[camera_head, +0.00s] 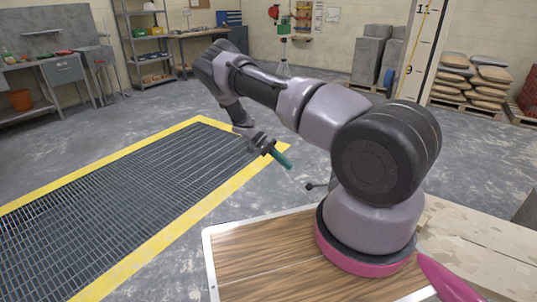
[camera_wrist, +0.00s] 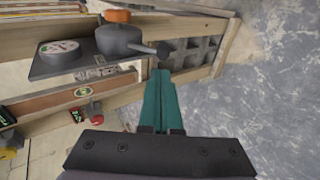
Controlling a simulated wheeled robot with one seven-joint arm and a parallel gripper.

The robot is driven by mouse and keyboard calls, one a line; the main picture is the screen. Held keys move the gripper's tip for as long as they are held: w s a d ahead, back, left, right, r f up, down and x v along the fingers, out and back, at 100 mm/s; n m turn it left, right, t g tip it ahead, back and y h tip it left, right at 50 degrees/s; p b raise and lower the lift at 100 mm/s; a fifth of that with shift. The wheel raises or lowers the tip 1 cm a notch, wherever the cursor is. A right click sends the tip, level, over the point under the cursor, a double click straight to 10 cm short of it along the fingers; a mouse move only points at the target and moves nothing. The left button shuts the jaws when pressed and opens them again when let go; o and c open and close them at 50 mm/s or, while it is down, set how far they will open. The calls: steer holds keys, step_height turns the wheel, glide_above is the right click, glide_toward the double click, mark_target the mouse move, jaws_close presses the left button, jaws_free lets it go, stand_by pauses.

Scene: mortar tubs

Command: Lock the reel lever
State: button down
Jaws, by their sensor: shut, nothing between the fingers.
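My gripper (camera_wrist: 161,74) has its two teal fingers together, with nothing visible between them. In the head view my gripper (camera_head: 284,162) hangs beyond the wooden table top, pointing down to the right. In the wrist view a dark grey round housing (camera_wrist: 120,42) with an orange cap (camera_wrist: 118,15) stands on a grey plate. A short lever (camera_wrist: 145,48) sticks out from it to the right and ends in a dark ball knob (camera_wrist: 163,50). The knob appears just past my fingertips; I cannot tell whether they touch. In the head view a small dark knob (camera_head: 311,186) shows beside my arm.
The grey plate (camera_wrist: 45,68) also carries a round labelled disc (camera_wrist: 60,50). Wooden rails (camera_wrist: 190,85) and a grey grid (camera_wrist: 190,52) lie around it. A yellow-edged floor grating (camera_head: 110,200) is at left. Bare concrete floor is right in the wrist view.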

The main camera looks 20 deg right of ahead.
steer(key=f+v, duration=0.1)
steer(key=v, duration=0.6)
steer(key=shift+w+a+f, duration=0.15)
steer(key=shift+w+a, duration=0.3)
steer(key=shift+w, duration=0.05)
